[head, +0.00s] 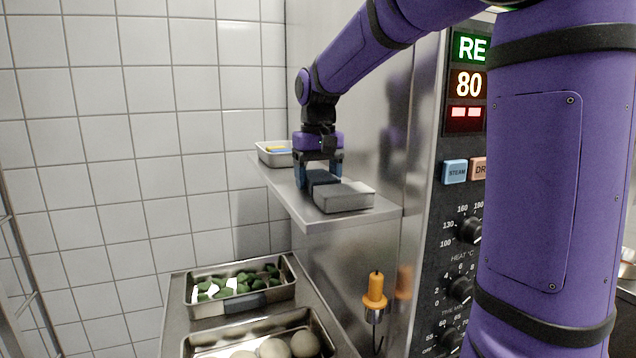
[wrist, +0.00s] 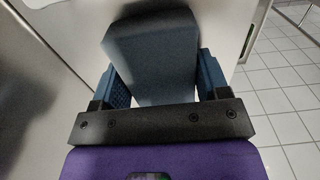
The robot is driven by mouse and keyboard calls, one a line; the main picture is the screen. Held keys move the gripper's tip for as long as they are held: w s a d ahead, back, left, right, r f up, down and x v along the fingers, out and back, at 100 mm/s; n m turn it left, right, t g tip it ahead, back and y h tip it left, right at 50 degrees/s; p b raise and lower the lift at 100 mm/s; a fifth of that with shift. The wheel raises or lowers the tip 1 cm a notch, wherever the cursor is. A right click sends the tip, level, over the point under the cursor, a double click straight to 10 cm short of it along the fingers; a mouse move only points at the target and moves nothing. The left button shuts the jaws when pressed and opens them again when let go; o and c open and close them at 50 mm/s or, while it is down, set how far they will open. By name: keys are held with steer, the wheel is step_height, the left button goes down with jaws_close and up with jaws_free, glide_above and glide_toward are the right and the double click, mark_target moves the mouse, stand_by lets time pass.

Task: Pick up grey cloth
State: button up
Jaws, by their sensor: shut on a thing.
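The grey cloth (head: 344,196) looks like a thick folded block on the metal shelf in the head view. My gripper (head: 320,180) points down over its far end, with one blue finger on each side. The part between the fingers looks dark. In the wrist view, the blue-grey cloth (wrist: 155,75) fills the space between the fingers of my gripper (wrist: 160,82) and extends past them. My gripper is shut on it. The cloth appears to lie on or just above the shelf; I cannot tell which.
Below are a metal pan (head: 190,295) of green pieces and another pan (head: 190,349) with round pale items. An oven control panel (head: 455,215) stands close to the right.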

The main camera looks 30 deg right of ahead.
mark_target(317, 174)
steer(key=shift+r, duration=0.1)
steer(key=shift+r, duration=0.55)
step_height(317, 174, up, 2)
steer(key=shift+r, duration=0.1)
steer(key=s+a, duration=0.1)
steer(key=s, duration=0.3)
steer(key=s+a+r, duration=0.1)
steer(key=s, duration=0.4)
steer(key=s+a, duration=0.1)
steer(key=s, duration=0.4)
steer(key=shift+s+r, duration=0.2)
steer(key=shift+s+a, duration=0.1)
steer(key=shift+s, duration=0.6)
steer(key=o, duration=0.3)
steer(key=shift+c, duration=0.7)
steer(key=shift+s, duration=0.1)
